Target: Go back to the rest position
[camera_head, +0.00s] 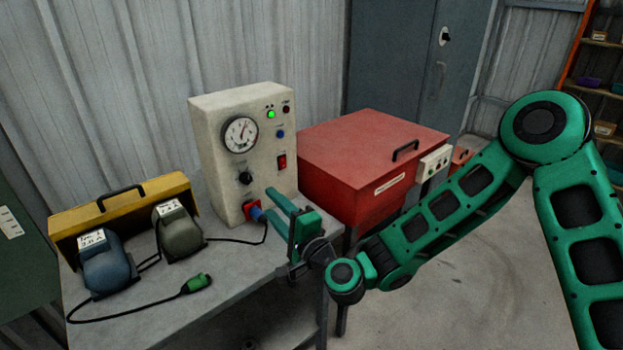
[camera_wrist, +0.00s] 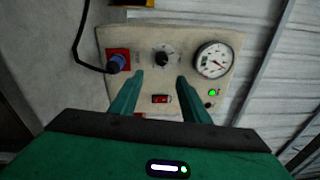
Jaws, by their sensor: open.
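My gripper (camera_head: 274,207) is at the front of a beige control box in the head view, with its green fingers pointing at the panel. In the wrist view the two fingers (camera_wrist: 158,95) are apart with nothing between them. The control box (camera_wrist: 190,50) has a dial gauge, a black knob (camera_wrist: 163,58), a red rocker switch (camera_wrist: 160,99) and a lit green lamp (camera_wrist: 212,93). A blue plug (camera_wrist: 117,62) sits in a red socket on the panel, to the left of the fingers in the wrist view. Whether the fingers touch the panel I cannot tell.
The box (camera_head: 208,130) stands on a grey table (camera_head: 230,270). A red lidded case (camera_head: 365,150) is close on the right. A yellow case (camera_head: 125,205), a blue device (camera_head: 108,265), a dark green device (camera_head: 178,232) and a loose green connector (camera_head: 197,283) are on the left.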

